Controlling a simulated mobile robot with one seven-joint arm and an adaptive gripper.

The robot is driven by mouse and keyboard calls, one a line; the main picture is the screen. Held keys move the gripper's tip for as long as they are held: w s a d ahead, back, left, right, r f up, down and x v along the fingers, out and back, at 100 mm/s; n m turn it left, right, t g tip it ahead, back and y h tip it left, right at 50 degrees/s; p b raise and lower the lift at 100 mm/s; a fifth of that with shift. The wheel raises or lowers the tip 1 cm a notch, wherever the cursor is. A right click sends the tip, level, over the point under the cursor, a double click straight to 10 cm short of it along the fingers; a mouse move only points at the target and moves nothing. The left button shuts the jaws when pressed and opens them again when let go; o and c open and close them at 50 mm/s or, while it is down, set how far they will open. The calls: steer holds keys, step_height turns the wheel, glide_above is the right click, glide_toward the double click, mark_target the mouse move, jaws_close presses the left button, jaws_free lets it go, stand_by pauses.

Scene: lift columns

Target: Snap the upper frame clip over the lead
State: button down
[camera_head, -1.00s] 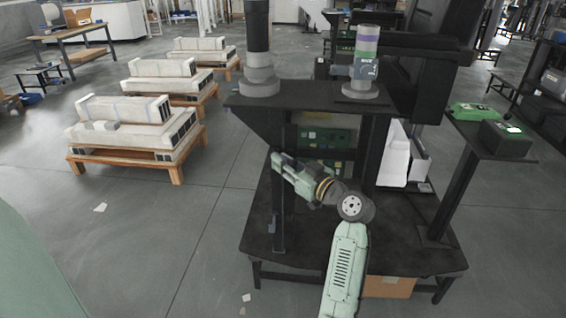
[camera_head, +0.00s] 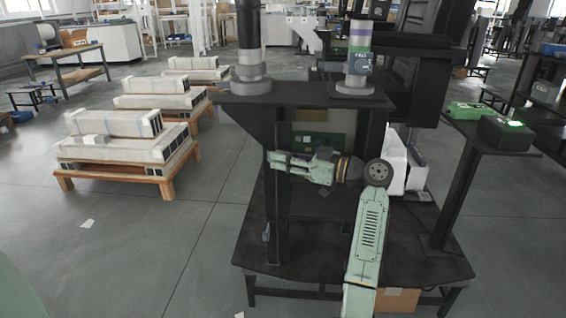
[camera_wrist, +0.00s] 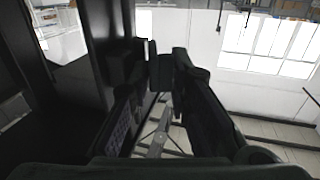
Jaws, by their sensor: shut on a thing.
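My gripper (camera_head: 273,160) reaches left, nearly level, to the dark upright post (camera_head: 279,205) of the black frame. In the wrist view, the two dark fingers of my gripper (camera_wrist: 162,72) are closed on a small dark piece (camera_wrist: 160,70) beside a black upright. It appears to be the upper frame clip, but its shape is hard to make out against the dark frame. I cannot pick out the lead in either view, nor tell whether the clip is over it.
The frame's top plate (camera_head: 305,95) carries a black column (camera_head: 249,40) and a grey column with a purple band (camera_head: 359,50). A green circuit board (camera_head: 330,143) is behind my gripper. A side table (camera_head: 470,132) stands right. Open floor lies left, before pallets (camera_head: 120,172).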

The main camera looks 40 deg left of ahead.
steer(key=shift+s+a+f, duration=0.1)
steer(key=shift+s+a, duration=0.15)
steer(key=shift+a, duration=0.05)
stand_by(0.6)
steer(key=c, duration=1.7)
jaws_free()
steer(key=shift+o, duration=0.2)
steer(key=d+b, duration=0.1)
steer(key=d, duration=1.1)
steer(key=shift+w+d, duration=0.3)
steer(key=shift+w, duration=0.15)
steer(key=shift+b, duration=0.4)
steer(key=v, duration=1.2)
steer(key=shift+w, duration=0.1)
